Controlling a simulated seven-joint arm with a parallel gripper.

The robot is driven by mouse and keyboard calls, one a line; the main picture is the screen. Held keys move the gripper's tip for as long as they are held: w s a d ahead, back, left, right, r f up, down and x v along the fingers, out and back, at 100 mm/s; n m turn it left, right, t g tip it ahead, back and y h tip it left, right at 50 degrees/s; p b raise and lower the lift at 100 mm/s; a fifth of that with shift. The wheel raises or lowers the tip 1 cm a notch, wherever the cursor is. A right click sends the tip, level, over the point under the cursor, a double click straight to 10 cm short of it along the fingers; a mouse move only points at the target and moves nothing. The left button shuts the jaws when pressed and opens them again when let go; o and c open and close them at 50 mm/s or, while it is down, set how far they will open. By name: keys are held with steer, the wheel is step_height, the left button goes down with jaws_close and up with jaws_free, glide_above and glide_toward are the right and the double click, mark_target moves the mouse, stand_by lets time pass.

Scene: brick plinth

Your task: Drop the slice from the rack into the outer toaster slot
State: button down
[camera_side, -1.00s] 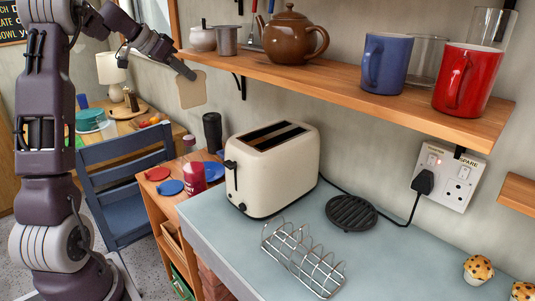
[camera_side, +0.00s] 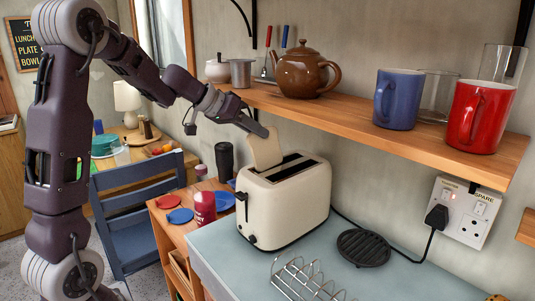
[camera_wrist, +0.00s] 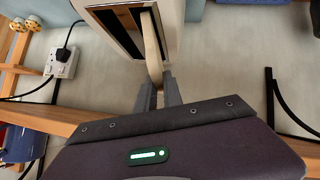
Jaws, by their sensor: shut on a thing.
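My gripper (camera_side: 262,132) is shut on the bread slice (camera_side: 264,150), a pale tan slice held by its upper edge. The slice hangs upright at the toaster's far left end in the side view. The cream toaster (camera_side: 283,212) has two dark slots in its top and a lever on its front. The slice's lower edge is close to the toaster top; I cannot tell whether it has entered a slot. In the wrist view the slice (camera_wrist: 153,45) shows edge-on between my fingers, overlapping the toaster's slotted top. The wire rack (camera_side: 302,282) looks empty and is cut off by the frame.
A wooden shelf (camera_side: 420,131) runs above and behind the toaster, with a brown teapot (camera_side: 302,76), a blue mug (camera_side: 397,100) and a red mug (camera_side: 478,116). A black trivet (camera_side: 363,248) lies right of the toaster. A low table with cups and lids stands left.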

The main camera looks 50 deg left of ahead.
mark_target(263, 149)
steer(key=f, duration=0.2)
steer(key=shift+w+d+f, duration=0.15)
steer(key=shift+d+f, duration=0.15)
steer(key=shift+d, duration=0.1)
steer(key=shift+w+d+f+m+y, duration=0.15)
steer(key=shift+d+m+y, duration=0.2)
steer(key=shift+d, duration=0.3)
steer(key=shift+w+d+y, duration=0.1)
steer(key=shift+d+y, duration=0.25)
steer(key=shift+y, duration=0.1)
steer(key=shift+w+d+f+m+g+y, duration=0.15)
steer(key=shift+d+f+m+g+y, duration=0.25)
steer(key=shift+f, duration=0.3)
steer(key=shift+a+f, duration=0.1)
steer(key=shift+f, duration=0.5)
steer(key=shift+f, duration=0.2)
steer(key=c, duration=1.5)
jaws_free()
